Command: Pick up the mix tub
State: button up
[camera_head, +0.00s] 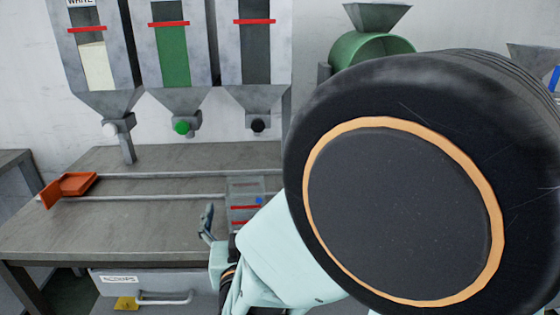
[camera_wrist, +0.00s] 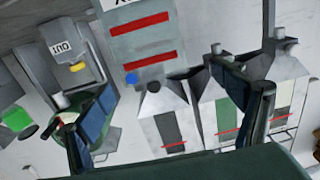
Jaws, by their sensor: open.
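The mix tub (camera_head: 245,190) is a see-through grey box with red bands and a blue dot. In the head view it stands on the bench by the rails, its lower right partly covered by my arm. In the wrist view the tub (camera_wrist: 150,45) shows at the top, ahead of my fingers, with its lettering cut off by the frame edge. My gripper (camera_wrist: 165,95) is open and empty, with its fingers wide apart. In the head view my gripper (camera_head: 214,232) is just left of and in front of the tub; contact cannot be made out there.
Hoppers with white, green (camera_head: 172,55) and dark contents hang behind the bench (camera_head: 120,225). Two rails run across it. An orange tray (camera_head: 73,185) sits at the left. A green drum (camera_head: 370,50) stands behind my arm. A grey machine (camera_wrist: 75,60) shows in the wrist view.

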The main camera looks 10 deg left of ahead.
aim_at(246, 180)
jog(key=x, duration=0.2)
jog(key=b+x, duration=0.1)
jog(key=x, duration=0.4)
jog(key=shift+w+d+f, duration=0.15)
jog(key=shift+d+f, duration=0.2)
jog(key=shift+f, duration=0.05)
jog(key=shift+w+a, duration=0.15)
jog(key=shift+w, duration=0.4)
jog(key=shift+r, duration=0.1)
jog(key=c, duration=1.6)
